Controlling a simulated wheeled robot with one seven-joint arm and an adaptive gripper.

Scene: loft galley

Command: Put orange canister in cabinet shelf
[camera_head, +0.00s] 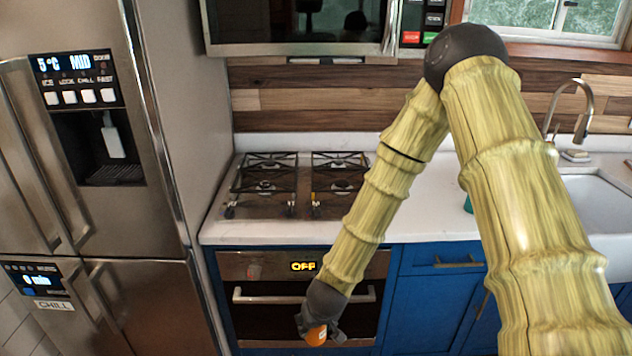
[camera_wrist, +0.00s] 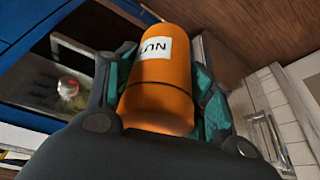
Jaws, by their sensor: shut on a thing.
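The orange canister (camera_wrist: 157,80) fills the middle of the wrist view, with a white label reading "NUT" upside down. My gripper (camera_wrist: 163,90) is shut on it, with teal finger pads on both sides. In the head view my gripper (camera_head: 320,322) hangs low in front of the oven, and the orange canister (camera_head: 316,335) shows at its tip. The canister is held off any surface that I can make out. Blue cabinet fronts (camera_head: 425,300) stand under the counter to the right of the oven. I cannot make out an open cabinet shelf.
The oven (camera_head: 262,318) with its handle is behind my gripper. A steel fridge (camera_head: 150,200) stands at left. The gas cooktop (camera_head: 300,180) is on the white counter, with a sink (camera_head: 598,205) at right. A microwave (camera_head: 300,30) hangs above.

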